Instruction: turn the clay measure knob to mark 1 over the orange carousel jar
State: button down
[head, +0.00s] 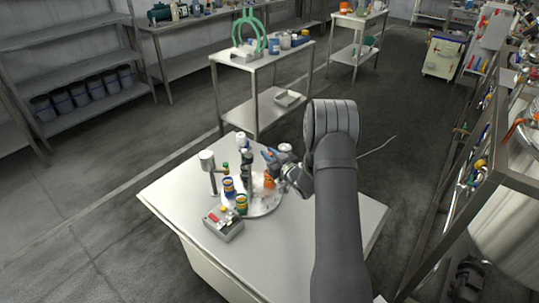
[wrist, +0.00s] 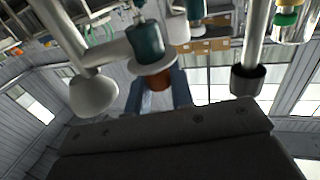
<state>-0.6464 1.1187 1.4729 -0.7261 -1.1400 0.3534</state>
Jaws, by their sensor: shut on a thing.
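My gripper (head: 270,157) is over the carousel on the near table, beside the upright dispensing column. In the wrist view its blue-grey fingers (wrist: 158,98) are shut on the clay-coloured knob (wrist: 158,83). The knob sits against a white disc with a dark teal cylinder behind it. The knob's marks and pointer are too small or hidden to read. The orange jar (head: 269,182) stands on the round pale carousel (head: 266,207), just below my gripper in the head view.
Other jars with blue and yellow bands (head: 229,187) and green and yellow bands (head: 241,204) stand on the carousel. A grey control box (head: 223,223) with a red display is at the front left. A white-headed post (head: 207,160) rises at the left. The table's right side is clear.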

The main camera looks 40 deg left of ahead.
jog(key=shift+s+a+m+t+h, duration=0.1)
jog(key=shift+m+t+h, duration=1)
jog(key=shift+m+t, duration=0.85)
jog(key=shift+m+t+h, duration=0.75)
jog(key=shift+t+h, duration=0.25)
jog(key=shift+t, duration=0.95)
jog(key=c, duration=1.3)
grip_release()
jog(key=v, duration=1.7)
jog(key=shift+s+r, duration=0.2)
jog(key=shift+r, duration=0.15)
